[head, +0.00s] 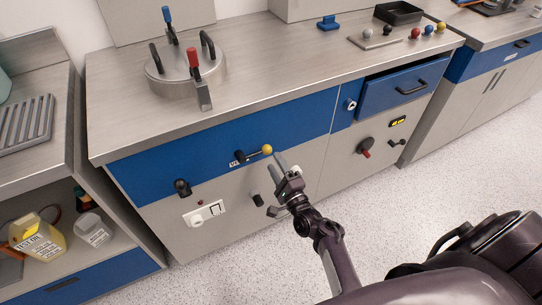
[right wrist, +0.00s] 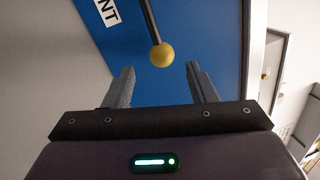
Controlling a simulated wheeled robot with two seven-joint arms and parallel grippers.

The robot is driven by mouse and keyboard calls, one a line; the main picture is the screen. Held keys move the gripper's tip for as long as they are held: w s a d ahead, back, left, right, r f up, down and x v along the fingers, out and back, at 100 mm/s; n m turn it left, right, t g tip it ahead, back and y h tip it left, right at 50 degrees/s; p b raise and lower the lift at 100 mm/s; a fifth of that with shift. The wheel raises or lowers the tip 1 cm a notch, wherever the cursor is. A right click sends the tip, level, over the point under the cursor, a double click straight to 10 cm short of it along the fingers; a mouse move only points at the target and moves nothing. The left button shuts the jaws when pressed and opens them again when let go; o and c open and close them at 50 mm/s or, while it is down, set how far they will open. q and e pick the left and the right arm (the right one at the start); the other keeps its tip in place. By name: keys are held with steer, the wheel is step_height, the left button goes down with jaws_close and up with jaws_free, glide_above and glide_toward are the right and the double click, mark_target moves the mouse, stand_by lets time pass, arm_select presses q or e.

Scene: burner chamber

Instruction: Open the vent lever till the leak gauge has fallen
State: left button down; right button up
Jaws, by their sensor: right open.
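The vent lever (head: 254,153) is a black rod with a yellow ball at its end, on the blue front panel below the worktop. In the head view it points right and slightly up from its pivot. My right gripper (head: 274,163) is open and empty, close to the ball. In the right wrist view the yellow ball (right wrist: 161,55) lies just ahead of the gap between the open fingertips (right wrist: 160,72), apart from both. A small display (head: 398,121) with yellow digits is on the front at right, too small to read. My left gripper is out of view.
A round lidded chamber (head: 187,77) with black handles and a red-gripped lever stands on the worktop. A partly open blue drawer (head: 405,88) sticks out at right. Clear floor lies in front.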

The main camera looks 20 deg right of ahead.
steer(key=s, duration=0.2)
steer(key=shift+s+f, duration=0.3)
steer(key=shift+s, duration=0.1)
steer(key=s+a+f+n+g+y+p, duration=0.1)
steer(key=s+a+f+n+g, duration=0.3)
steer(key=f, duration=0.4)
steer(key=s+a+f+n+g+p, duration=0.1)
steer(key=s+a+f+n+g, duration=0.2)
steer(key=s+f, duration=0.5)
steer(key=s+a+f+n+g+y+p, duration=0.1)
steer(key=s+a+f+n+g, duration=0.1)
steer(key=s+f+n+g, duration=0.5)
steer(key=s+d+f+n+g+h, duration=0.1)
steer(key=s+d+f+n, duration=0.1)
steer(key=s, duration=0.5)
steer(key=s+d+f+n+g+h, duration=0.1)
steer(key=s+d+f+n+g, duration=0.1)
steer(key=s+f, duration=0.4)
steer(key=s+d+f+n+g+p, duration=0.1)
steer(key=s+f+n, duration=0.3)
steer(key=s, duration=0.6)
steer(key=shift+d+n+g+h, duration=0.3)
steer(key=shift+d+g+h, duration=0.1)
steer(key=shift+d+g, duration=0.2)
